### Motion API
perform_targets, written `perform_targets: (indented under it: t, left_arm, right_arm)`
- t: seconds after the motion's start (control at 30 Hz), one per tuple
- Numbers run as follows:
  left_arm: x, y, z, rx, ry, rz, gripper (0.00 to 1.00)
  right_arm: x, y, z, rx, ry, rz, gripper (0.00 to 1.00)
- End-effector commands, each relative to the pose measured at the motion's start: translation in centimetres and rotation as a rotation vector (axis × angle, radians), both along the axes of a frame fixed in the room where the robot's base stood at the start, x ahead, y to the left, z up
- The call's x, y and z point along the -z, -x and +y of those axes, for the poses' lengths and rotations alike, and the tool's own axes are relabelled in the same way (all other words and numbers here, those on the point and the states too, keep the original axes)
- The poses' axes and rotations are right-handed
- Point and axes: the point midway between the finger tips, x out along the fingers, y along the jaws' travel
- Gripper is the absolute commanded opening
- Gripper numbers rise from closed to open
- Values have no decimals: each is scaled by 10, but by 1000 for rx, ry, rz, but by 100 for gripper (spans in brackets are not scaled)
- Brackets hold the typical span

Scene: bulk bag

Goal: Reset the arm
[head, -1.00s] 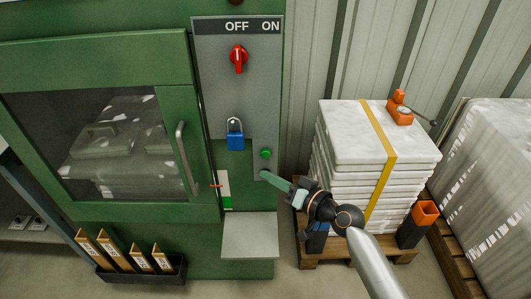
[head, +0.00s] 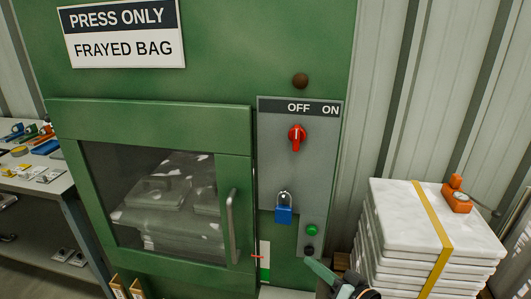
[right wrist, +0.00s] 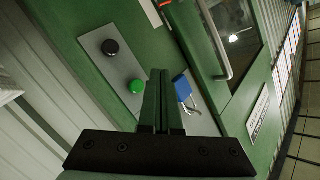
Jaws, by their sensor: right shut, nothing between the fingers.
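My right gripper (head: 322,270) shows at the bottom of the head view, just below and right of the machine's buttons. Its fingers are shut with nothing between them. The green button (right wrist: 137,86) is just left of the fingertips and the black button (right wrist: 110,47) is further up left. In the head view the green button (head: 312,230) sits above the black button (head: 309,250). My left gripper is out of view.
The green machine (head: 300,40) has a closed windowed door with a handle (head: 232,226). A red switch (head: 297,137) and blue padlock (head: 283,215) are on its panel. Stacked white bags (head: 405,210) stand at right. A tool bench (head: 35,180) stands at left.

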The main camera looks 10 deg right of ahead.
Motion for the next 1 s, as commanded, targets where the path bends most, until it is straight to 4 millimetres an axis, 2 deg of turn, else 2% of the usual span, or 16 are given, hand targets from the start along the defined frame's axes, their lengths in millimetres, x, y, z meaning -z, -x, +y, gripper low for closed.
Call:
perform_targets:
  t: [0.17,0.3,0.4,0.53,0.6,0.7,1.0]
  left_arm:
    - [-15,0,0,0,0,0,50]
    - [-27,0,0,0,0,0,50]
    - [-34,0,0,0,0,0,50]
    - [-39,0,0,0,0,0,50]
    - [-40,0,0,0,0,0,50]
    - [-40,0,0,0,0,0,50]
    - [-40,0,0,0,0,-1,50]
  right_arm:
    - [68,55,-1,35,179,133,0]
    - [121,122,-4,41,375,236,0]
    - [144,166,-5,27,496,283,0]
    - [159,208,-6,3,605,315,0]
    - [163,220,-5,-7,639,322,0]
    - [166,229,-6,-15,665,326,0]
    - [166,229,-6,-15,668,325,0]
